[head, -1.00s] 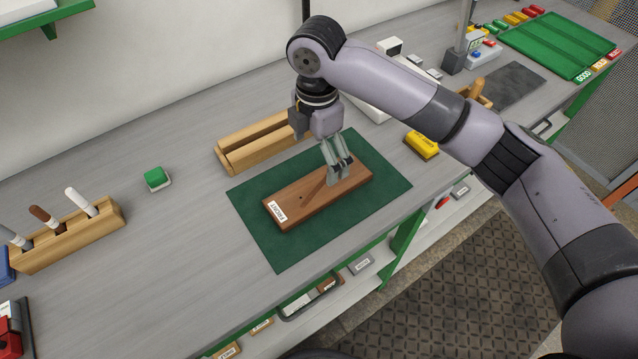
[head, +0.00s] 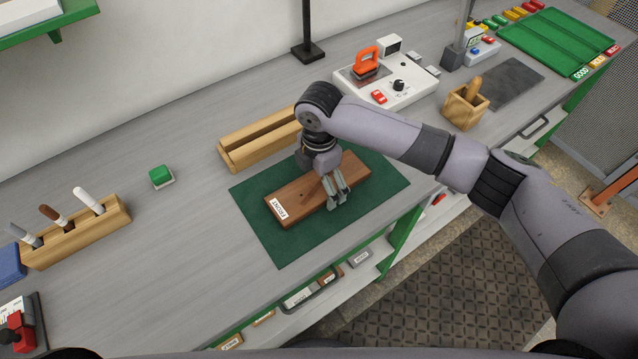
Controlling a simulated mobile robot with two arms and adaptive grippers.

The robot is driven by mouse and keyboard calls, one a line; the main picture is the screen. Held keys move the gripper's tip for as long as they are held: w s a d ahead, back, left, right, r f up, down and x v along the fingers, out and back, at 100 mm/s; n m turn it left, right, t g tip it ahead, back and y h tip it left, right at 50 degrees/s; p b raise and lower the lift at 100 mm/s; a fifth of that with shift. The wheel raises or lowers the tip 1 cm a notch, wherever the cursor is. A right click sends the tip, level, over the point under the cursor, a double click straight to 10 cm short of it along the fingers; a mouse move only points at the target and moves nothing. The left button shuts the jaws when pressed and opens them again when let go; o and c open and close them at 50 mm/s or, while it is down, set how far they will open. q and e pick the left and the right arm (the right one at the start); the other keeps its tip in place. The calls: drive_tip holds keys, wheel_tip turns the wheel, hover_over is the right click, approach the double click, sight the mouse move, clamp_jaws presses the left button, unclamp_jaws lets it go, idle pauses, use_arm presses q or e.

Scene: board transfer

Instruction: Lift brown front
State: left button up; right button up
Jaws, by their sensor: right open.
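The brown board (head: 307,207) lies flat on a dark green mat (head: 262,245) on the grey workbench. A white label reading FRONT (head: 280,208) is at its left end. My right gripper (head: 339,202) is open, pointing down over the right half of the board, with its fingertips at the board's near long edge. I cannot tell whether the fingers touch it. The gripper and wrist hide part of the board's far side. My left gripper is not in view.
A slotted wooden rack (head: 262,140) stands behind the mat. A pen holder (head: 80,231) and a green-topped block (head: 161,176) are at left. A white device (head: 405,88) and a wooden box (head: 464,106) stand behind my right arm.

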drive_tip(key=shift+c, duration=0.4)
drive_tip(key=c, duration=1.4)
